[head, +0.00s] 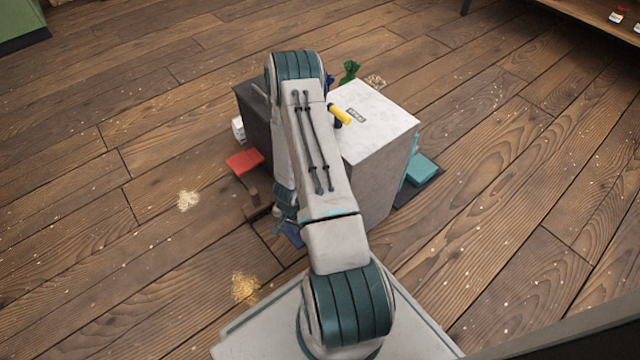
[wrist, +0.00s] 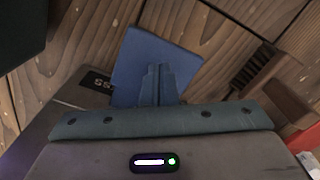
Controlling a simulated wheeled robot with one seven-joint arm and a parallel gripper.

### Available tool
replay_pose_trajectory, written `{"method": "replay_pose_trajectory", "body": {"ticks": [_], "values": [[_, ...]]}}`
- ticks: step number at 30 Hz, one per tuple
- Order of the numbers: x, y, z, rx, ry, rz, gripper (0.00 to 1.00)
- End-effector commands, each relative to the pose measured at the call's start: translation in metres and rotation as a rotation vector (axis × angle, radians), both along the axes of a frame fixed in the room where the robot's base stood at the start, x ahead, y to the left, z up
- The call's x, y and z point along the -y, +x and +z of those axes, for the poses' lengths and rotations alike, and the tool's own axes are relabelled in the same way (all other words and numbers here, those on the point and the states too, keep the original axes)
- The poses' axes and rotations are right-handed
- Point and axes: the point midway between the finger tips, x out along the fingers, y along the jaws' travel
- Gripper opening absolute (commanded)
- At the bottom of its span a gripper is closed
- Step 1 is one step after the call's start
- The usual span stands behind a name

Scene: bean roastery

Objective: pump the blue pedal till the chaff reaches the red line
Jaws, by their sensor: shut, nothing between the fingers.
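The blue pedal (wrist: 135,62) fills the upper middle of the wrist view, a flat blue plate close to the floor. In the head view a small part of the blue pedal (head: 292,236) shows beside my arm. My gripper (wrist: 160,72) is shut and empty, its fingertips in front of the pedal plate. It also shows low beside the machine in the head view (head: 284,226). I cannot tell whether the fingertips touch the pedal. The chaff level and the red line do not show in either view; my arm covers part of the machine.
The grey-white machine (head: 380,112) stands behind my arm, with a yellow handle (head: 340,116) on top. A red pedal-like plate (head: 245,161) lies at its left and a teal one (head: 422,169) at its right. Chaff piles (head: 245,287) lie on the otherwise open wooden floor at left.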

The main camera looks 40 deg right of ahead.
Motion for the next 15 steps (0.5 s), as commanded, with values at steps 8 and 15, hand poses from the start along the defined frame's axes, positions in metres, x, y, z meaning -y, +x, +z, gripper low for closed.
{"method": "replay_pose_trajectory", "body": {"ticks": [8, 15], "values": [[0.000, 0.000, -0.010, 0.000, 0.000, 0.000, 0.00], [0.000, 0.000, -0.022, 0.000, 0.000, 0.000, 0.00]]}}
